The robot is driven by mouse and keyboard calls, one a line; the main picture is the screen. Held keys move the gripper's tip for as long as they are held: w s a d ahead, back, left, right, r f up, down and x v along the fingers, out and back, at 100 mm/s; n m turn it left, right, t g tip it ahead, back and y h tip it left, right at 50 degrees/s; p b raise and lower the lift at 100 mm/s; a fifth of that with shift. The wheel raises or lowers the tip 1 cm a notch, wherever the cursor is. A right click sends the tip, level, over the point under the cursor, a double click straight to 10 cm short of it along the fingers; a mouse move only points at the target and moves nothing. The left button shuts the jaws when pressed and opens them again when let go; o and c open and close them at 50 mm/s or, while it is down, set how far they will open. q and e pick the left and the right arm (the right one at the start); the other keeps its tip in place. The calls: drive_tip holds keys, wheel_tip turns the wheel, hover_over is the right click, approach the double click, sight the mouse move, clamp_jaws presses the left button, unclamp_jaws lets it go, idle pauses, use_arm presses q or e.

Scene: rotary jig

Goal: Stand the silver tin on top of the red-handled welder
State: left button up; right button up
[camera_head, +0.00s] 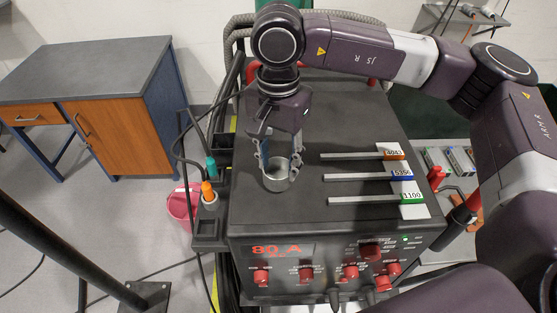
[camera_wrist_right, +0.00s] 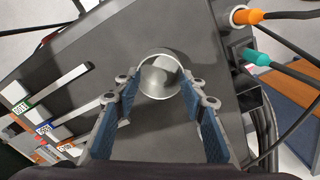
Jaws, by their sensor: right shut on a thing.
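The silver tin (camera_head: 276,178) is upright at the left part of the dark top of the red-handled welder (camera_head: 320,218). It seems to touch the top. My right gripper (camera_head: 279,160) comes down from above and is shut on the tin's rim area, with one finger on each side. In the right wrist view, the open round mouth of the tin (camera_wrist_right: 160,75) shows between the fingertips of my right gripper (camera_wrist_right: 160,88). The tin's inside looks empty. My left gripper is not in view.
Several rods with labelled tags (camera_head: 370,177) lie on the welder top, right of the tin. Orange (camera_head: 208,190) and teal (camera_head: 211,167) plugs stand at the welder's left edge. A red bucket (camera_head: 180,205) and a workbench (camera_head: 100,90) stand to the left.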

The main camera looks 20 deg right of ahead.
drive_tip(key=shift+f, duration=0.55)
drive_tip(key=shift+f+b, duration=0.2)
drive_tip(key=shift+b, duration=0.1)
drive_tip(key=o, duration=1.2)
drive_tip(key=shift+r, duration=0.1)
drive_tip(key=shift+c, duration=0.2)
